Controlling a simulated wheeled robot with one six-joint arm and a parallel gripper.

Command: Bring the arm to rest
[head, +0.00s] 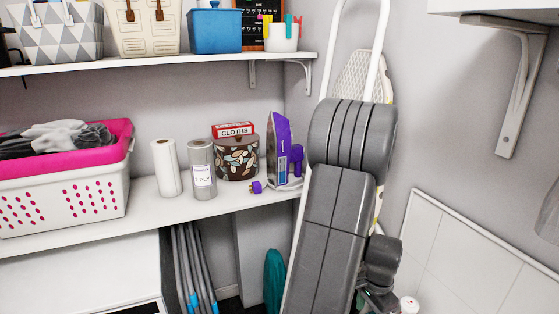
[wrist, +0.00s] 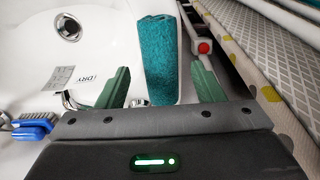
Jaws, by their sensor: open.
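My arm stands folded in the middle right of the head view and hides most of my gripper. In the wrist view my gripper (wrist: 160,68) shows two green fingers spread apart. A teal, rough-textured piece (wrist: 160,60) appears between the fingers, with gaps on both sides. Neither finger visibly touches it, and I cannot tell its distance. No object is held.
An ironing board (head: 372,75) leans behind my arm; patterned fabric (wrist: 262,70) runs close on the wrist view's right. A blue brush (wrist: 34,125) lies at left. The shelf holds a laundry basket (head: 75,205), paper roll (head: 166,168) and iron (head: 280,150). A bracket (head: 522,90) juts out upper right.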

